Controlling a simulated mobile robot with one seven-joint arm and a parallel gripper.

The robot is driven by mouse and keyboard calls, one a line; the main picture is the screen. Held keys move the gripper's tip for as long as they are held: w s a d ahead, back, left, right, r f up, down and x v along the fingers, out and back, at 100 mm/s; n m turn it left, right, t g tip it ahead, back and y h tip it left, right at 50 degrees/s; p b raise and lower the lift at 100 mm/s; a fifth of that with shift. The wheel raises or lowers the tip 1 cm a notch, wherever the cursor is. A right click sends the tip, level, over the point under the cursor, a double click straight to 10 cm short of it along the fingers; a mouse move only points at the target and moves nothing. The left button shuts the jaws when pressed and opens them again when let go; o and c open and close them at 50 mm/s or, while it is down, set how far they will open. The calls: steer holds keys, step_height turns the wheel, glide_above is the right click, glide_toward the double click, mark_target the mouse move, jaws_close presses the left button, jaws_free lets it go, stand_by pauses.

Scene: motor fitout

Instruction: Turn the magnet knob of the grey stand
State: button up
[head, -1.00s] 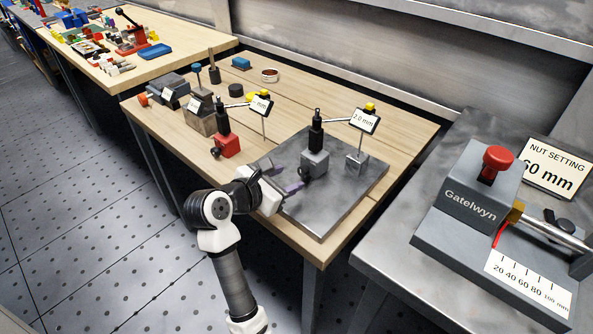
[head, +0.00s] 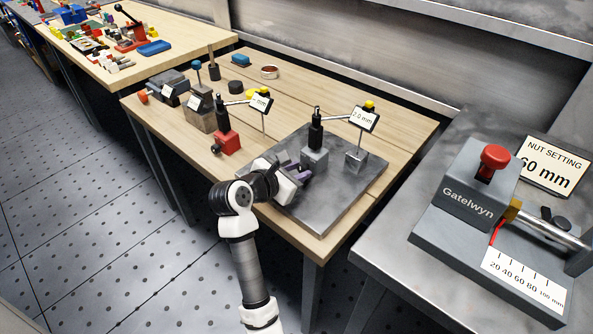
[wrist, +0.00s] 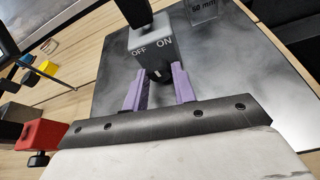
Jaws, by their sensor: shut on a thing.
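The grey stand has a grey block base (head: 315,157) with a black post (head: 316,128) and stands on a dark steel plate (head: 330,208). In the wrist view the base (wrist: 150,42) reads OFF on the left and ON on the right. The dark magnet knob (wrist: 160,76) is on its near face, with a pale mark low on it. My gripper (wrist: 161,84) has its purple fingers on both sides of the knob, shut on it. In the head view my gripper (head: 299,170) is at the near side of the base, and the knob is mostly hidden.
A red-based stand (head: 226,143) is left of the plate. A sign on a small stand (head: 364,119) reads 2.0 mm, behind right of the grey stand. A Gatelwyn device (head: 470,195) fills the right-hand bench. The front part of the plate is clear.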

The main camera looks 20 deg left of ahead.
steer(key=shift+a+r+n+g+h+p, duration=0.1)
steer(key=shift+r+n+g+h+p, duration=0.35)
steer(key=shift+p, duration=0.95)
steer(key=shift+c, duration=0.4)
steer(key=shift+w+f+n+h+p, duration=0.1)
steer(key=shift+f+n+h+p, duration=0.2)
steer(key=shift+n+h+p, duration=0.4)
steer(key=shift+f+n, duration=0.2)
steer(key=shift+n, duration=0.25)
steer(key=o, duration=1)
steer(key=shift+a, duration=0.1)
steer(key=b+v, duration=0.2)
steer(key=v, duration=1.2)
steer(key=shift+b, duration=0.4)
